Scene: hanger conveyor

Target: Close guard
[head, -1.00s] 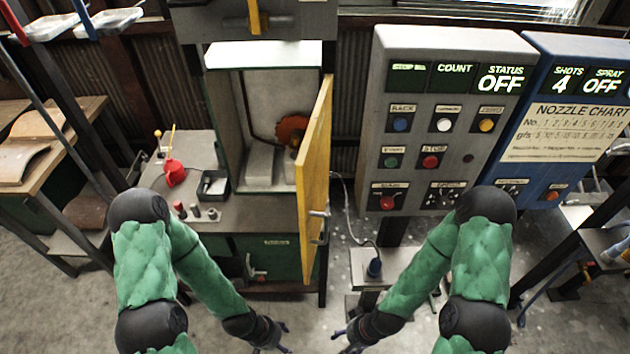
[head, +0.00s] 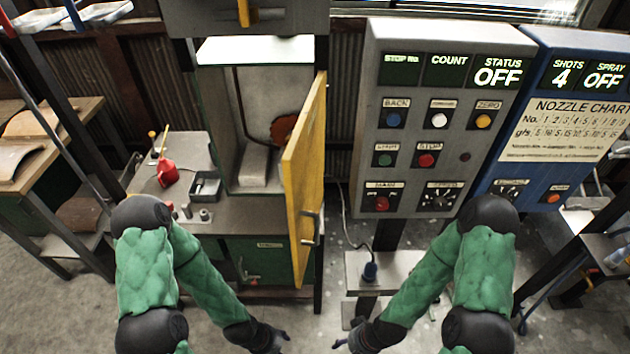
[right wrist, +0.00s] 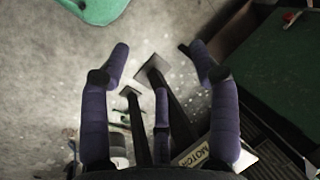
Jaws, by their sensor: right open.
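The guard (head: 305,180) is a yellow door on the right side of the machine cabinet (head: 222,120). It stands swung open toward me, with a metal handle (head: 309,228) on its face. Inside the cabinet an orange-red disc (head: 284,128) shows, partly hidden by the guard. My left gripper (head: 281,340) is low, below and left of the guard, apart from it; its jaws are too small to read. My right gripper (head: 343,342) is low, to the right of the guard and apart from it. In the right wrist view its fingers (right wrist: 160,62) are spread and empty above the floor.
A grey control panel (head: 440,55) and a blue panel (head: 580,100) stand at the right. A small pedestal (head: 385,268) with a blue plug stands before the grey panel. A red oil can (head: 167,172) and a dark tray (head: 206,186) sit on the bench left of the cabinet.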

